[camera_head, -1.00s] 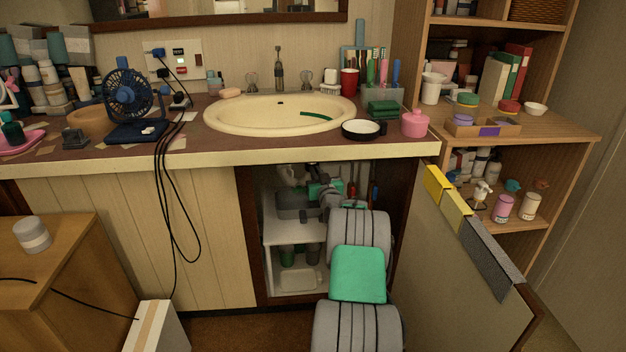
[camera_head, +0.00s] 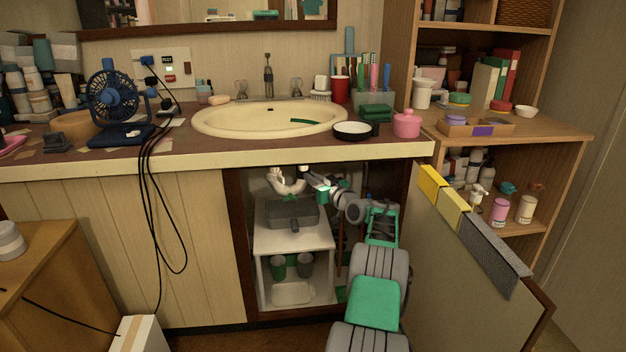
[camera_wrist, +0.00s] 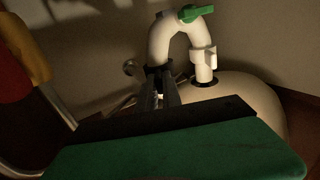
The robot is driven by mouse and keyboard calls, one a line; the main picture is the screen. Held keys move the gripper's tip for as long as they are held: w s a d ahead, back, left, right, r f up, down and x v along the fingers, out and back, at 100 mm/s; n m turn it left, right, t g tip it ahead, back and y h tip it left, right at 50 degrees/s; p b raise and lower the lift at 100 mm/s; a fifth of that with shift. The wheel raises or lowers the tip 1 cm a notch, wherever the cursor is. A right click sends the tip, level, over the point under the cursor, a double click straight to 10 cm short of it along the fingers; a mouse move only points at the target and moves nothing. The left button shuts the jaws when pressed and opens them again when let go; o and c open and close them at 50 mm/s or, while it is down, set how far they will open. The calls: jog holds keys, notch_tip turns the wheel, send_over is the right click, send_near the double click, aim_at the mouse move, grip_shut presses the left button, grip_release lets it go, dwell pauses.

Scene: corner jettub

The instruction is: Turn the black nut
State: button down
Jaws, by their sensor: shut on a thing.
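My gripper (camera_head: 310,178) reaches into the open cabinet under the sink, at the right end of the white U-shaped pipe (camera_head: 287,184). In the wrist view, my gripper's dark fingers (camera_wrist: 161,92) are shut on the black nut (camera_wrist: 155,73) at the end of the pipe's left leg. The fingers hide much of the nut, and it is too small to make out in the head view. The white pipe (camera_wrist: 163,40) curves over to a right leg and carries a green handle (camera_wrist: 193,13).
A white shelf (camera_head: 313,240) with a grey bin (camera_head: 292,213) stands below the pipe. The open cabinet door (camera_head: 455,265) flanks my arm on the right. The pale basin underside (camera_wrist: 255,95) is close to my gripper in the wrist view.

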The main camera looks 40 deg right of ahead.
jog(key=c, duration=1.5)
grip_release()
jog(key=shift+w+r, duration=0.2)
jog(key=shift+r, duration=0.05)
jog(key=shift+w+a+f, duration=0.1)
jog(key=shift+a, duration=0.05)
jog(key=shift+f, duration=0.15)
jog(key=shift+s+d, duration=0.2)
jog(key=shift+s, duration=0.2)
jog(key=shift+s+a+p, duration=0.2)
jog(key=shift+s+p, duration=0.25)
jog(key=shift+s, duration=0.75)
jog(key=shift+s+a+p, duration=0.15)
jog(key=shift+s+p, duration=0.35)
jog(key=shift+s, duration=0.7)
jog(key=shift+s+a+p, duration=0.2)
jog(key=shift+s+p, duration=0.25)
jog(key=shift+s, duration=0.75)
